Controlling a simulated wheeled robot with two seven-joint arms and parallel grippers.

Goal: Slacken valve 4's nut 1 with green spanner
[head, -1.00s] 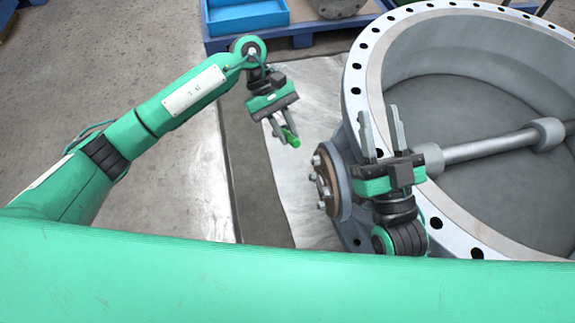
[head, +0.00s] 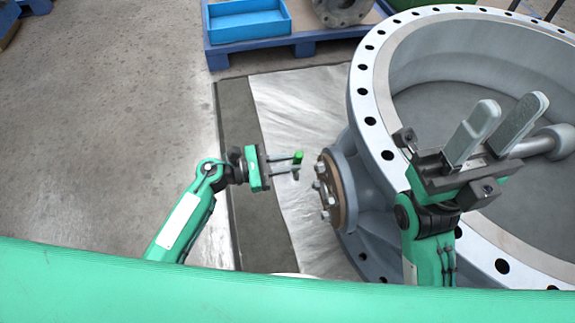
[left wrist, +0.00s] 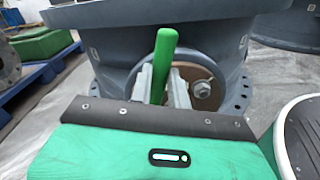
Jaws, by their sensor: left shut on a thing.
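The large grey valve (head: 362,110) lies with its ring opening upward at the right. A round brown flange (head: 335,190) with several nuts (head: 326,215) is on its near left side. My left gripper (head: 297,166) is shut on the green spanner (head: 299,155), left of the flange and apart from it in the head view. In the left wrist view the green spanner handle (left wrist: 164,55) stands up between the fingers, and one flange nut (left wrist: 201,89) shows just right of them. The spanner's working end is hidden. My right gripper (head: 497,128) is open and empty above the valve ring.
A blue tray (head: 247,22) sits on a blue pallet (head: 222,55) at the back, beside a grey flanged part (head: 342,10). A pale sheet (head: 290,105) covers the floor beside the valve.

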